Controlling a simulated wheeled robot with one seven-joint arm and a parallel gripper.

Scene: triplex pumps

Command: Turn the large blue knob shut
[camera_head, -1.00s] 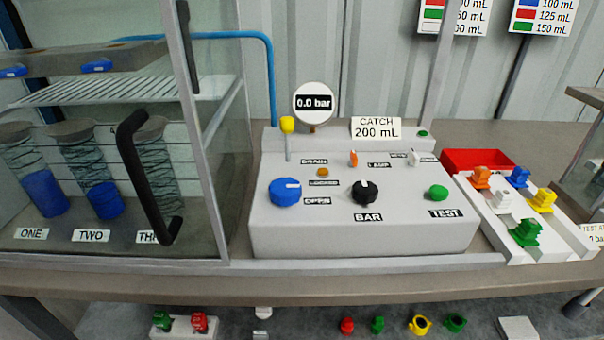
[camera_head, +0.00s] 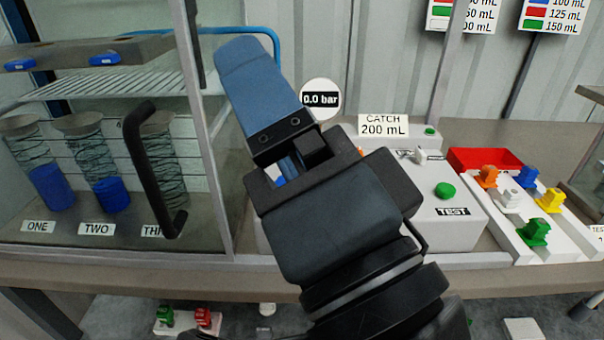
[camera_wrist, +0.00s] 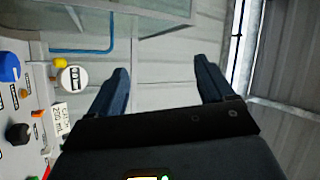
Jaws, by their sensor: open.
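The large blue knob (camera_wrist: 9,67) shows at the left edge of the wrist view, on the grey pump panel. In the head view my arm hides most of it; a small blue sliver (camera_head: 279,181) shows beside my gripper. My gripper (camera_head: 245,60) is raised in front of the panel, with its fingers pointing up and left, away from the panel. The wrist view shows its two blue fingers spread apart with nothing between them (camera_wrist: 162,66). In that view the knob lies well left of the fingers, not touched.
A black knob (camera_wrist: 17,133), a yellow-topped lever (camera_wrist: 60,62) and a round gauge (camera_head: 320,98) reading 0.0 bar are near the blue knob. The glass cabinet with its black handle (camera_head: 150,165) stands left. A red bin (camera_head: 485,160) and coloured connectors are at right.

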